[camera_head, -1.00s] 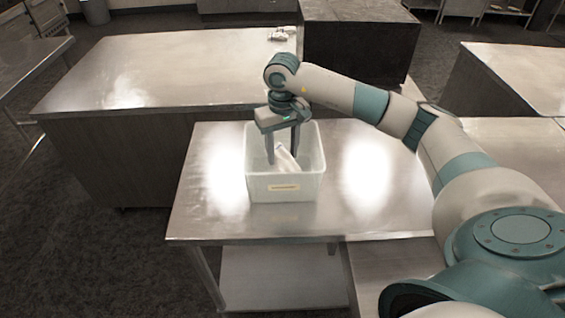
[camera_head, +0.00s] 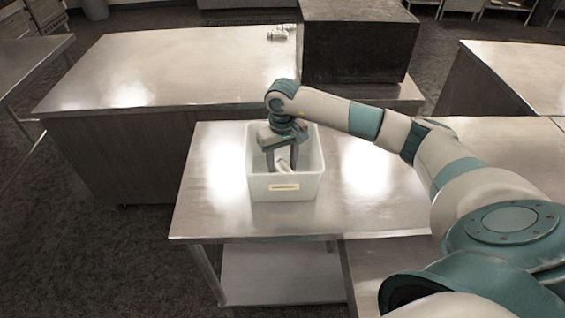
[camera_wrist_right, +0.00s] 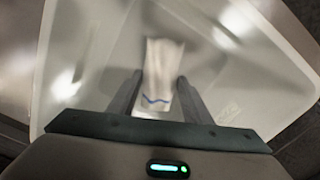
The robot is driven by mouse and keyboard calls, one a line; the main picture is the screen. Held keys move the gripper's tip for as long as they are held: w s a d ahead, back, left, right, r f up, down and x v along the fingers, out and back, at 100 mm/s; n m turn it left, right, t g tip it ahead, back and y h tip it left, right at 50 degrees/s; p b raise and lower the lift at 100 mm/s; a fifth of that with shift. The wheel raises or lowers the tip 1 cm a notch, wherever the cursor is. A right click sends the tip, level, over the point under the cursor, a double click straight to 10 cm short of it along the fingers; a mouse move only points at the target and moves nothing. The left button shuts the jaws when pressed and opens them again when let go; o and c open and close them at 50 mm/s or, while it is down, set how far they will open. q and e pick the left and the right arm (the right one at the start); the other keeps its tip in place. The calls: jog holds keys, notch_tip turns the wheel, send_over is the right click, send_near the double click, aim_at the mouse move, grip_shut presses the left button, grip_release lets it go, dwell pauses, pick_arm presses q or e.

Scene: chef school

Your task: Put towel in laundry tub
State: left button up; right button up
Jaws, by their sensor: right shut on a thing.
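The laundry tub (camera_head: 258,190) is a white, open plastic box with a small label on its front wall. It stands on a steel table. My right gripper (camera_head: 282,169) reaches down into the tub from above, with its fingers below the rim. It is shut on a white towel (camera_head: 283,164). In the right wrist view the towel (camera_wrist_right: 162,62), with a blue stripe, sits between the two fingers, and the tub (camera_wrist_right: 90,45) surrounds it. I cannot tell whether the towel touches the tub floor. My left gripper is not in view.
The steel table (camera_head: 215,215) is clear on both sides of the tub. Behind it is a larger counter (camera_head: 150,70) with a small white item (camera_head: 278,34) on it. A dark box-like block (camera_head: 358,45) stands behind the tub to the right.

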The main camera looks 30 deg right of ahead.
aim_at(282, 167)
jog(key=shift+f, duration=0.15)
jog(key=o, duration=1)
jog(key=shift+r, duration=0.25)
jog(key=shift+r+b, duration=0.35)
jog(key=shift+b, duration=0.05)
notch_tip(282, 167, up, 11)
jog(key=b, duration=0.5)
jog(key=shift+r, duration=0.1)
